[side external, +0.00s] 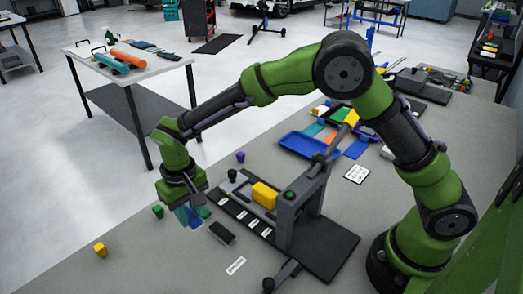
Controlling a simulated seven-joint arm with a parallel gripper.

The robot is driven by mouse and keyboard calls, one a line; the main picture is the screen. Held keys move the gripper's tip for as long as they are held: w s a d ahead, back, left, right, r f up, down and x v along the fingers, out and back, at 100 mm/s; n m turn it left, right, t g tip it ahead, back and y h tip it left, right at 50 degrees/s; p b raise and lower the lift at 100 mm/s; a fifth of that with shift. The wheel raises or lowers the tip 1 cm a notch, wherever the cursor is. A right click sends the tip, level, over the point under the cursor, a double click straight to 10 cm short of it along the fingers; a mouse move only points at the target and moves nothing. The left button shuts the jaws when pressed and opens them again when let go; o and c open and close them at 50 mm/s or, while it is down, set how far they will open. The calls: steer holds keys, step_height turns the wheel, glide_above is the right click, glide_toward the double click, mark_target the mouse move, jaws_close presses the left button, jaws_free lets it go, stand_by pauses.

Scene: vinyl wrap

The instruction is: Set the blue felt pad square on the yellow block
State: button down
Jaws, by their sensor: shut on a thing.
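My gripper (184,207) points down over the left part of the grey worktop. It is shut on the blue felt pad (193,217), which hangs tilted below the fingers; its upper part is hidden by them. A yellow block (265,195) rests on the dark fixture, right of my gripper and apart from it. The top of the yellow block looks bare.
The fixture's dark base (325,246) carries an upright grey frame (300,205) just right of the yellow block. A black block (222,233) lies near my gripper. A small yellow piece (100,249) stands front left. A blue tray (298,145) sits behind.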

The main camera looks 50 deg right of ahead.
steer(key=s+d+r+m, duration=0.1)
steer(key=d+r, duration=1.1)
steer(key=n, duration=0.2)
glide_above(267, 191)
step_height(267, 191, down, 6)
steer(key=shift+f, duration=2.05)
